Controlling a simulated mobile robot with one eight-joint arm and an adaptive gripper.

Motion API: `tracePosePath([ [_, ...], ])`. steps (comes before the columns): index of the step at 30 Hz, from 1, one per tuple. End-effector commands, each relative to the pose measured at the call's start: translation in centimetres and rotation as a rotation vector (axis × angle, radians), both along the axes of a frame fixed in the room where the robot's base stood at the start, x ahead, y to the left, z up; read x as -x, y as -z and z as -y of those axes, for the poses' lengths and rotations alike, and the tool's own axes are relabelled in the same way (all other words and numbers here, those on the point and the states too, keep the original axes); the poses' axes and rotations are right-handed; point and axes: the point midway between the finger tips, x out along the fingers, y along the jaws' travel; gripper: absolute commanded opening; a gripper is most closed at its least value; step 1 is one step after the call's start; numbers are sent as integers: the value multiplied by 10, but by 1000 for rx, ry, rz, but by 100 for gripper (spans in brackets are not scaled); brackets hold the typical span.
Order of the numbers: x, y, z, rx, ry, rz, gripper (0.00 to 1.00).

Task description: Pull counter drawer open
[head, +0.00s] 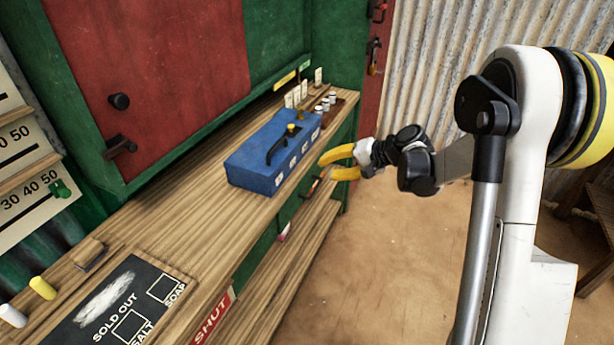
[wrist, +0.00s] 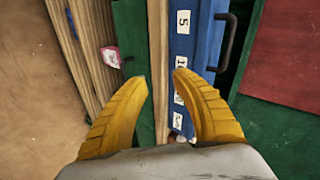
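The counter (head: 185,205) has a wooden top and a green front. The counter drawer is in that front; its green face (head: 291,207) shows below the blue box, with a small dark handle (head: 312,188) partly hidden by my gripper. My gripper (head: 327,169) is open and empty, its yellow fingers in front of the counter edge by the blue box. In the wrist view my gripper (wrist: 162,78) has its fingertips apart, with the wooden counter edge (wrist: 159,40) between them and the green front (wrist: 130,30) to the left. I see no contact with the handle.
A blue box (head: 262,160) with a black handle stands on the counter, close to my gripper. Small jars (head: 325,103) stand behind it. A lower wooden shelf (head: 300,260) runs under the front. The dirt floor (head: 390,270) to the right is clear.

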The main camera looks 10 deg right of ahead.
Motion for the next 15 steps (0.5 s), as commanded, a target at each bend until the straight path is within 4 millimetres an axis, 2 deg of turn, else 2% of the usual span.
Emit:
tracePosePath([
  [1, -14, 19, 12, -55, 10, 7, 32],
  [3, -27, 44, 23, -135, 15, 19, 32],
  [6, -37, 79, 38, -241, 20, 43, 32],
  [10, -39, 115, 53, -345, 20, 72, 32],
  [15, -34, 142, 62, -421, 19, 99, 32],
])
